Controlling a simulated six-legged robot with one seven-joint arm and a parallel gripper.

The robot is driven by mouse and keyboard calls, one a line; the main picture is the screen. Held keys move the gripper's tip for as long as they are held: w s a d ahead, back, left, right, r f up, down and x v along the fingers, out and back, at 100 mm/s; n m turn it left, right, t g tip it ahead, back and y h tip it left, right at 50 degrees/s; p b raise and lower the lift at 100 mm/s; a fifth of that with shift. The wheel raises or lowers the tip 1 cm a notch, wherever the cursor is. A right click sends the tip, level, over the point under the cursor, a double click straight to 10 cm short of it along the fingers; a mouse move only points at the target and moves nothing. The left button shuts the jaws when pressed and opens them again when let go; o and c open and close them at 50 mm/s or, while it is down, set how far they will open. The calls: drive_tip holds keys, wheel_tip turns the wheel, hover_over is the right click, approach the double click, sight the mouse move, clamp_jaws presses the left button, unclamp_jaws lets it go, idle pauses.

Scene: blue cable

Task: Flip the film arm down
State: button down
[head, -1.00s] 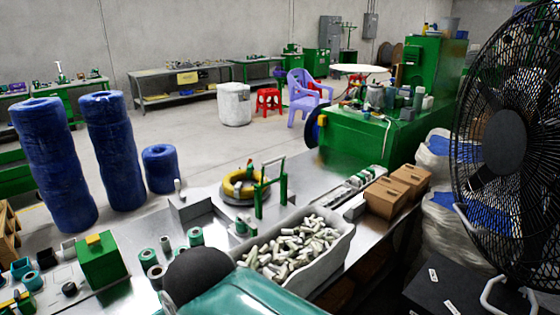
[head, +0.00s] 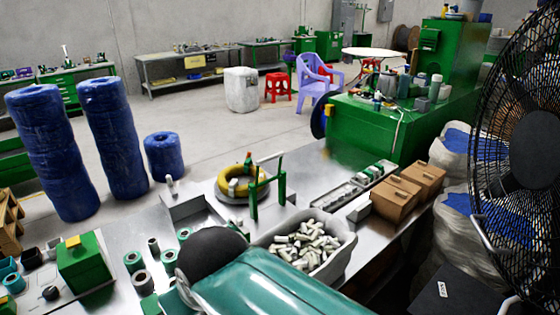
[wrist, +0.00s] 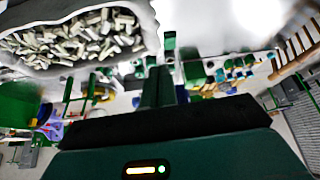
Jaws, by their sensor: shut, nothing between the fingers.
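The film arm (head: 268,158) is a light bar raised on green posts beside a yellow coil (head: 236,181) on a round base. In the head view it stands on the metal bench beyond my teal arm. In the wrist view the green posts (wrist: 68,88) and the coil (wrist: 101,91) appear small at the left, with the scene turned over. My gripper (wrist: 160,75) shows in the wrist view as two dark green fingers close together, shut and empty. It is apart from the film arm. My arm hides the bench in front in the head view.
A grey bin (head: 340,258) of white parts sits in front of the film arm, right beside my arm. Cardboard boxes (head: 395,200) and a black fan (head: 525,150) are at the right. Green spools (head: 135,262) and a green box (head: 84,264) stand at the left.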

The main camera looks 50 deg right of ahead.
drive_tip(key=shift+a, duration=0.15)
drive_tip(key=w+d+m+y, duration=0.3)
drive_tip(key=w+m+y, duration=0.2)
drive_tip(key=w+m, duration=0.55)
drive_tip(key=w+d+f+m+t+y, duration=0.15)
drive_tip(key=w+d+m+t, duration=0.25)
drive_tip(key=w+d+m, duration=0.85)
drive_tip(key=s+d+f+m+t+h, duration=0.1)
drive_tip(key=d+f+m+t+h, duration=0.1)
drive_tip(key=d, duration=1)
drive_tip(key=s+d+f+m+t+h, duration=0.1)
drive_tip(key=d+f+m+t+h, duration=0.1)
drive_tip(key=d+m, duration=0.5)
drive_tip(key=s+d+f+m+t+h, duration=0.1)
drive_tip(key=d+f+m+t+h, duration=0.2)
drive_tip(key=d, duration=1.4)
drive_tip(key=shift+s+m+t+h, duration=0.35)
drive_tip(key=shift+m+t+h, duration=0.15)
drive_tip(key=shift+m+h, duration=0.55)
